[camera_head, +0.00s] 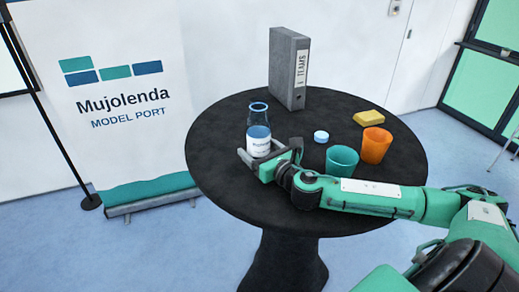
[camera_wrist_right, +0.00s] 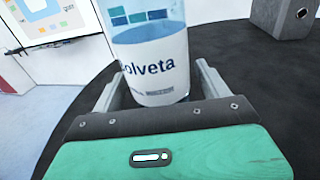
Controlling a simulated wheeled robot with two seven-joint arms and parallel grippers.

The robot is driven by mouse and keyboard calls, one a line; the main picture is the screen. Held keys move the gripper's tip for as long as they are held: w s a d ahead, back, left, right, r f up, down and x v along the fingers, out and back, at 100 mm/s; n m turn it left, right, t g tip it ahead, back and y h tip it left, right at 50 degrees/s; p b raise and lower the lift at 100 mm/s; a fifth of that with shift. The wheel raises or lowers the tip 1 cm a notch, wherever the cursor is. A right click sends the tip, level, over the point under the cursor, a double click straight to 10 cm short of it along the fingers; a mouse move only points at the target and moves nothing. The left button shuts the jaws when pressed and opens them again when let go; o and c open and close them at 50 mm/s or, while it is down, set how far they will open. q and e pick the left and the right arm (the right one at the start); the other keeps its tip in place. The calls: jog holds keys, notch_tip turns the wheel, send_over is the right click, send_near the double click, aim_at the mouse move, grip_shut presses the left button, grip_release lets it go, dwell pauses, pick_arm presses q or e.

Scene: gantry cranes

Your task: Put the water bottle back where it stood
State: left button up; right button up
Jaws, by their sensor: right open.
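The water bottle (camera_head: 258,128) is clear blue with a white label and stands upright on the round black table (camera_head: 222,172), left of the grey binder. My right gripper (camera_head: 262,157) is at the bottle's lower part, with its fingers on either side of it. In the right wrist view the bottle (camera_wrist_right: 150,55) stands between the two open fingers (camera_wrist_right: 152,95), and its label reads "olveta". The right finger seems close to the bottle; I cannot tell whether it touches. The bottle's top is out of the wrist view. My left gripper is not in view.
A grey binder (camera_head: 287,70) stands behind the bottle. A teal cup (camera_head: 341,161), an orange cup (camera_head: 375,146), a yellow block (camera_head: 369,118) and a small blue-and-white round item (camera_head: 321,136) are on the table's right side. The table's front left is clear.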

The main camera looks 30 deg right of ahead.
jog(key=shift+s+r, duration=0.1)
jog(key=shift+r, duration=0.05)
jog(key=s+b, duration=0.3)
jog(key=s, duration=0.5)
jog(key=shift+s+d+b, duration=0.1)
jog(key=shift+s+b, duration=0.2)
jog(key=shift+s, duration=1.55)
jog(key=shift+r, duration=0.15)
